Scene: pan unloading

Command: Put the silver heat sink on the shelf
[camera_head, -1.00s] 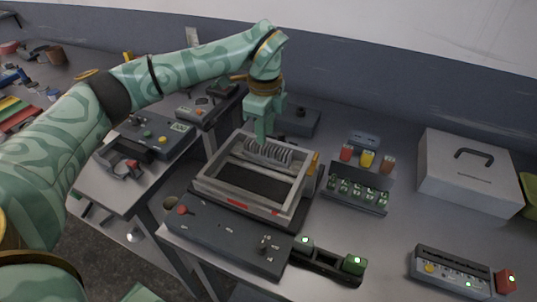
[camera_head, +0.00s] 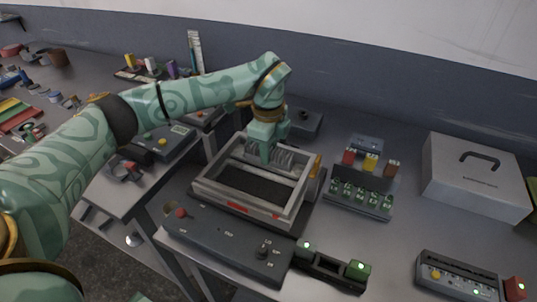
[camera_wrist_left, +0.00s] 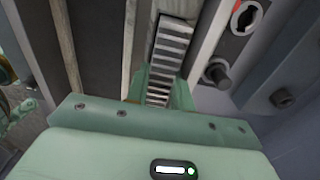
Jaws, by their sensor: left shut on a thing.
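The silver heat sink (camera_head: 290,161), a finned block, lies at the far end inside a grey rectangular pan (camera_head: 205,190). My left gripper (camera_head: 265,157) reaches down into the pan from above and is shut on the heat sink, partly covering it in the head view. In the left wrist view the heat sink's row of fins (camera_wrist_left: 171,48) shows between the green fingers (camera_wrist_left: 160,90), beside the pan wall. My right gripper is not in view. I cannot tell for certain which surface is the shelf.
The pan sits on a dark control unit (camera_head: 225,243) with a red knob. A rack of green parts (camera_head: 360,197) stands to its right, and a grey-white box (camera_head: 475,180) with a handle farther right. A lower side table (camera_head: 120,195) stands left.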

